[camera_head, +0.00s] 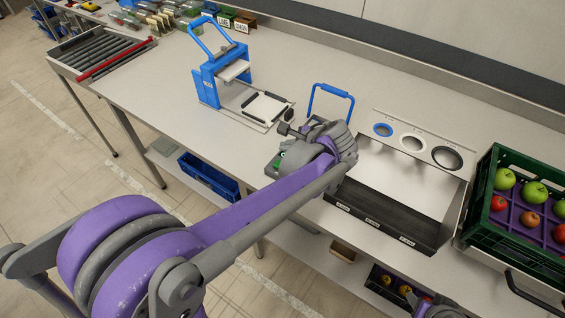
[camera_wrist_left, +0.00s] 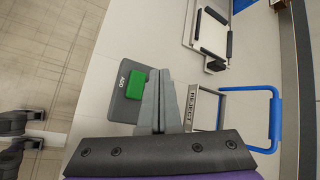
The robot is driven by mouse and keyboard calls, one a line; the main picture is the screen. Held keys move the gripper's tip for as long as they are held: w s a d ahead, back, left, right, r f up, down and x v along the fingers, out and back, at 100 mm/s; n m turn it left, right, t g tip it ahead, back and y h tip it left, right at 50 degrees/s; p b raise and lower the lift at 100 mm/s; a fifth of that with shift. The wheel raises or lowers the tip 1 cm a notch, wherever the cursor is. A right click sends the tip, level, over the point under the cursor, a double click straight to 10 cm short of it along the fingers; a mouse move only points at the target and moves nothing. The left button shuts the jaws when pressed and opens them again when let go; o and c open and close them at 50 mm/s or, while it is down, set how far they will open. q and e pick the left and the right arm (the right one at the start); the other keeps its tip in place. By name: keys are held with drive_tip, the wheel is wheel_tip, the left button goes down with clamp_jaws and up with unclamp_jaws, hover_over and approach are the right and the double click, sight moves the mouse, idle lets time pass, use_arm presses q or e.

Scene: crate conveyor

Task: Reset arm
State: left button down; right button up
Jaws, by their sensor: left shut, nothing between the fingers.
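My left arm comes in from the lower left of the head view and reaches over the workbench. Its gripper (camera_head: 287,129) is beside and above a grey pad with a green button (camera_head: 277,162), which the wrist partly hides. In the left wrist view the two fingers (camera_wrist_left: 159,84) are together with nothing between them. The green button (camera_wrist_left: 136,84) lies just left of them. The label reading REJECT and a blue handle (camera_wrist_left: 274,118) are to their right.
A blue press (camera_head: 208,80) stands on the bench (camera_head: 170,100) behind my gripper. A panel with three round holes (camera_head: 412,143) and a dark tray (camera_head: 375,222) are to the right. A green crate of apples (camera_head: 484,190) stands at the far right. The bench's left part is clear.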

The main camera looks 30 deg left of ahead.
use_arm(q)
drive_tip(key=shift+s+f, duration=0.1)
idle(0.6)
drive_tip(key=shift+s, duration=0.35)
drive_tip(key=s+d+f+n+t+h, duration=0.1)
drive_tip(key=s+d+f+n+h, duration=0.2)
drive_tip(key=s+n, duration=0.3)
drive_tip(key=s+d+f+n+t+h, duration=0.1)
drive_tip(key=s+d+f+n+h, duration=0.2)
drive_tip(key=s, duration=1)
drive_tip(key=d+n+h, duration=0.2)
drive_tip(key=d+n, duration=0.1)
drive_tip(key=n, duration=0.1)
drive_tip(key=shift+n, duration=0.3)
drive_tip(key=shift+s, duration=0.1)
